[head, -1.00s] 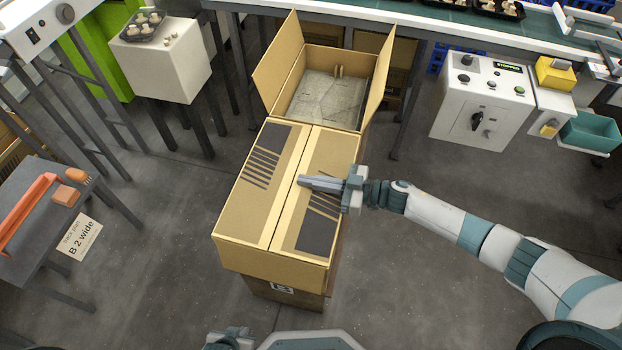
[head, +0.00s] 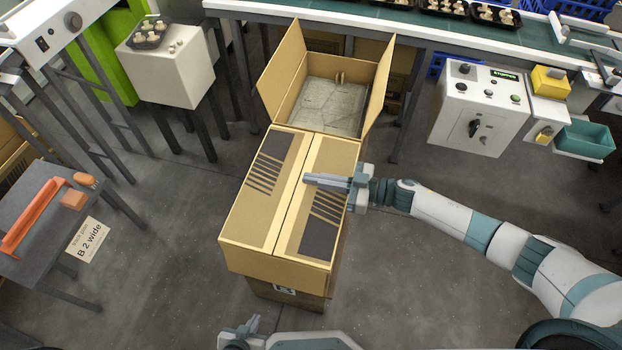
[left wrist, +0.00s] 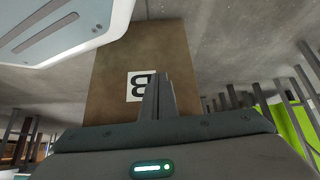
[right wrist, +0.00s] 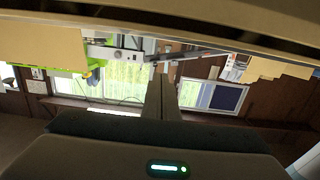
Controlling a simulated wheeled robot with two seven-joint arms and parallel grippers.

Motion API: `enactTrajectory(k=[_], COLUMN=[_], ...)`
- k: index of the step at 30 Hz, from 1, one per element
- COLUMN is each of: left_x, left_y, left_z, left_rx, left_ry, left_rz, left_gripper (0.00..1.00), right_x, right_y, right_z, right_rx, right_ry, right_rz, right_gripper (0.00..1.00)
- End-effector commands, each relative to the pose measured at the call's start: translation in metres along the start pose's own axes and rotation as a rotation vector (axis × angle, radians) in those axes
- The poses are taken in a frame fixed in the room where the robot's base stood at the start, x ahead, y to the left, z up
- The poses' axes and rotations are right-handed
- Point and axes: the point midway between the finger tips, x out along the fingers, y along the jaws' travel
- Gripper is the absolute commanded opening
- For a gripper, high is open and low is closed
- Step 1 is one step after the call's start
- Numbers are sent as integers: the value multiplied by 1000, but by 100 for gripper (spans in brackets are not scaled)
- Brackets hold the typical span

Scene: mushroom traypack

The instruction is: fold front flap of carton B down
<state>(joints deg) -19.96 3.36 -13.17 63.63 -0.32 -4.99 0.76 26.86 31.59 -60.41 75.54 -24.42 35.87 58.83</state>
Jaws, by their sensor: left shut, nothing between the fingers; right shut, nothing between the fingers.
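A tan carton (head: 262,212) stands on a brown base with a black-and-white B label (head: 285,289). Two top panels with dark printing lie flat and meet at a seam. A narrow tan front face (head: 275,268) shows below the near top edge. My right gripper (head: 307,178) is shut and empty over the right panel; whether it touches the panel is unclear. My left gripper (head: 255,321) is shut and empty at the bottom of the head view, near the carton's front. In the left wrist view, its closed fingers (left wrist: 160,78) overlap the B label (left wrist: 140,86).
Behind, an open carton section (head: 327,105) has raised side flaps. A control box (head: 480,110) stands right, below the conveyor (head: 395,17). A grey table (head: 45,220) with a "B 2 wide" card (head: 89,240) stands left. Floor on both sides of the carton is clear.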

Motion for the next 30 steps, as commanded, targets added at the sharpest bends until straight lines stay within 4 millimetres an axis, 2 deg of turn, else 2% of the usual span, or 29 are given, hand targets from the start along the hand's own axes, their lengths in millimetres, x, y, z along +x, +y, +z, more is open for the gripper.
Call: enactTrajectory(k=[1, 3, 12, 18, 30], left_x=[4, 4, 6, 6, 6], left_y=[-3, -5, -11, -13, -14], left_z=[4, 6, 16, 19, 18], left_rx=[0, -1, -4, -5, -5], left_ry=[-9, -23, -77, -93, -94], left_rz=[-4, -6, -14, -17, -17], left_gripper=[0, 0, 0, 0, 0], right_x=[-16, -30, -77, -89, -90], right_y=[1, 1, 0, 0, 0], right_z=[5, 3, -4, -8, -8], right_rx=[0, 0, 1, 1, 1], right_ry=[-7, -7, -6, -4, -4], right_rz=[4, 3, 3, 2, 2], right_gripper=[0, 0, 0, 0, 0])
